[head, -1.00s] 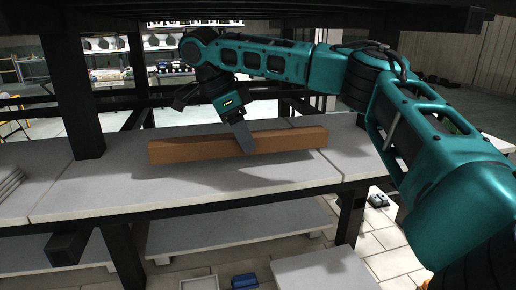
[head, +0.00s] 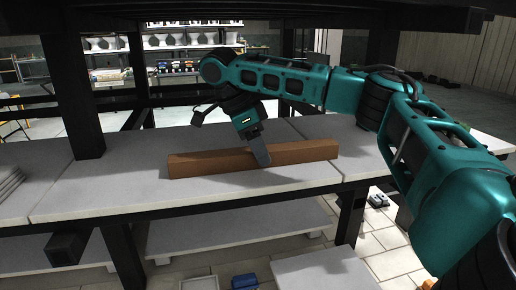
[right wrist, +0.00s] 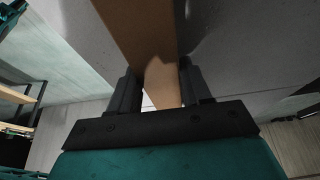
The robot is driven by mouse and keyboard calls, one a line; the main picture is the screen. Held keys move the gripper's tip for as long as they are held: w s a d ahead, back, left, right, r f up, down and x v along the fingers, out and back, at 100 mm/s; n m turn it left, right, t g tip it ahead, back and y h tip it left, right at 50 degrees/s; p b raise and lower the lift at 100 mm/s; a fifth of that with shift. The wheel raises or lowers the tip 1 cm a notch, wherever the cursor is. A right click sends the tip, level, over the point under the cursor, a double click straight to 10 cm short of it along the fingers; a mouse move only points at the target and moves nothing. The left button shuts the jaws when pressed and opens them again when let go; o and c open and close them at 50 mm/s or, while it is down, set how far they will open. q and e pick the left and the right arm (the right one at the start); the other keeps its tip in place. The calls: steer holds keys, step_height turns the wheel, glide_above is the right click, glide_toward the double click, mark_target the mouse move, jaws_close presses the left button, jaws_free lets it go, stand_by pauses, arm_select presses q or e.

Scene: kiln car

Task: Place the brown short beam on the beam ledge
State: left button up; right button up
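The brown short beam (head: 205,163) is a long brown bar lying roughly level over the pale grey slabs of the kiln car deck. My right gripper (head: 263,160) is shut across the beam a little right of its middle. In the right wrist view the beam (right wrist: 150,35) runs between the two dark fingers (right wrist: 160,78), one on each side. I cannot tell whether the beam's underside touches the slab or hangs just above it. I cannot single out the beam ledge with certainty. My left gripper is not in view.
The pale deck slab (head: 110,200) has free room left of the beam. A dark post (head: 82,90) stands at the left, beside stacked grey plates (head: 8,180). A dark frame crosses overhead. A lower pale shelf (head: 230,232) and a blue item (head: 245,281) lie below.

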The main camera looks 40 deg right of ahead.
mark_target(245, 150)
steer(key=o, duration=0.4)
steer(key=shift+v, duration=3.8)
